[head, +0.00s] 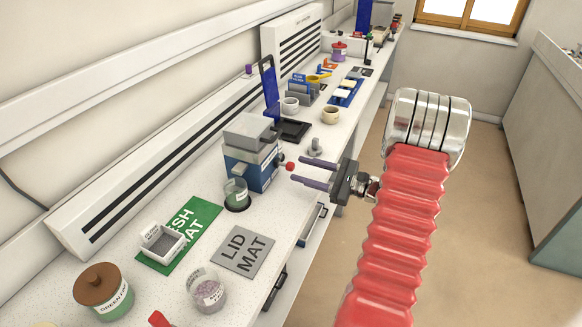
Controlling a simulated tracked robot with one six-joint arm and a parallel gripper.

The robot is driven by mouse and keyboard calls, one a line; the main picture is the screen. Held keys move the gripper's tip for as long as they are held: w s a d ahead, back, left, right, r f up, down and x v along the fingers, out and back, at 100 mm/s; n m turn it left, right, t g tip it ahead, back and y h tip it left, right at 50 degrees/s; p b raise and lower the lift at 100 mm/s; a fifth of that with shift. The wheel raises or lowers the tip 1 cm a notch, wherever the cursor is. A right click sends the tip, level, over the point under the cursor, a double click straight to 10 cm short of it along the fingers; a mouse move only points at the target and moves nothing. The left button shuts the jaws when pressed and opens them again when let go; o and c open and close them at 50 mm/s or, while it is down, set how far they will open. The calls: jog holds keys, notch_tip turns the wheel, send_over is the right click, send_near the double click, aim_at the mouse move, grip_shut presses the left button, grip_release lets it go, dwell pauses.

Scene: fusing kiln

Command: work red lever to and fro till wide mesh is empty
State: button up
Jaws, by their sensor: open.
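A red lever knob (290,166) sticks out from the right side of a blue and grey machine (245,170). My gripper (298,170) is open, with its two purple-grey fingers pointing left at the knob. The fingertips are close to the knob; I cannot tell whether they straddle it. A grey box (250,130) sits on top of the machine; whether it is the wide mesh, and what it holds, I cannot see. A glass jar (236,194) stands at the machine's front. A small pale tray (162,242) with an unreadable label sits on the green mesh mat (203,214).
A grey lid mat (243,251) lies bare in front. A jar of purple grains (206,291) and a green jar with a brown lid (102,291) stand nearer. Cups (330,115) and a black stand (293,131) are behind the machine. Open floor lies right of the bench.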

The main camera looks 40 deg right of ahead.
aim_at(294, 167)
jog(key=shift+x, duration=2.3)
jog(key=shift+c, duration=0.5)
grip_shut()
